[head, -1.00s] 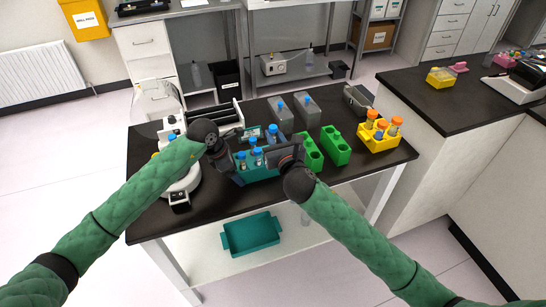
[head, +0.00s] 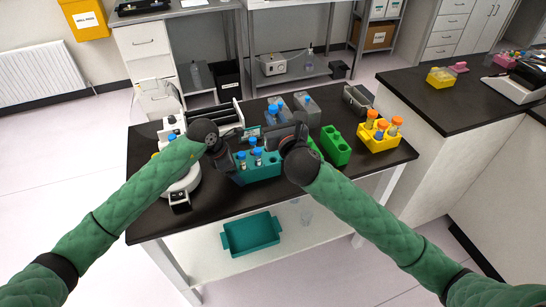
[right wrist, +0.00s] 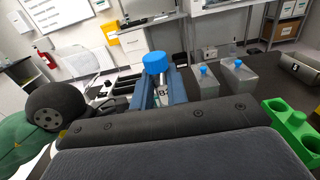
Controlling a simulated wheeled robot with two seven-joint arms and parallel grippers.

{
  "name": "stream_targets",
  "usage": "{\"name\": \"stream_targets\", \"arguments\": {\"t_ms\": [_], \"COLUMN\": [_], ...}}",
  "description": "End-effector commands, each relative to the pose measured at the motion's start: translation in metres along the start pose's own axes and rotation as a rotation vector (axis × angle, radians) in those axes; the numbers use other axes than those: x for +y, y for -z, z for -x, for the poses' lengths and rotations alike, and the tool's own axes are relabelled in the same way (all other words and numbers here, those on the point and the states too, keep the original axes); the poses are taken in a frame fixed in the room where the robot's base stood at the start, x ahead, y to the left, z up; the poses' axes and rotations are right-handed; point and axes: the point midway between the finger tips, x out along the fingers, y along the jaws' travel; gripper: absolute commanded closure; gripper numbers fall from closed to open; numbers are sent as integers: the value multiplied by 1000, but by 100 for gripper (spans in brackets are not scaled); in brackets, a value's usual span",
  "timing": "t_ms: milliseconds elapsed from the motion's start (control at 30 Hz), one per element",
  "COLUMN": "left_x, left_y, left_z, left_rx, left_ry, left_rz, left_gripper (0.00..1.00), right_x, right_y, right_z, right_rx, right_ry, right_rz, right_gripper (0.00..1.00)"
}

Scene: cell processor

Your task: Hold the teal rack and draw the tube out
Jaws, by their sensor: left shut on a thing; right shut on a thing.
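My left gripper (head: 236,163) is shut on the rack's left end. My right gripper (head: 276,138) is above the rack's right part, shut on a blue-capped tube. In the right wrist view that tube (right wrist: 156,64) stands roughly upright between the blue finger pads, its cap above them and part of a label showing. Its lower end is hidden by the gripper, so I cannot tell whether it is clear of the rack.
Grey blue-capped containers (head: 310,114) are behind. White equipment (head: 183,187) stands left. A teal tray (head: 251,234) lies on the lower shelf.

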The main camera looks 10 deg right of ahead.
Motion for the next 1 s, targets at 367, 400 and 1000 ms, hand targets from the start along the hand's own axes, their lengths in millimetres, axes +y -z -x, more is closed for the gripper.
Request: {"name": "stream_targets", "arguments": {"t_ms": [367,400,1000], "left_x": [0,0,2], "left_y": [0,0,0], "left_z": [0,0,44], "left_rx": [0,0,-1], "left_ry": [0,0,-3], "left_rz": [0,0,-1], "left_gripper": [10,2,0], "right_x": [0,0,0], "right_y": [0,0,0], "right_z": [0,0,0], "right_rx": [0,0,0], "right_ry": [0,0,0], "right_rz": [0,0,0], "right_gripper": [100,100,100]}}
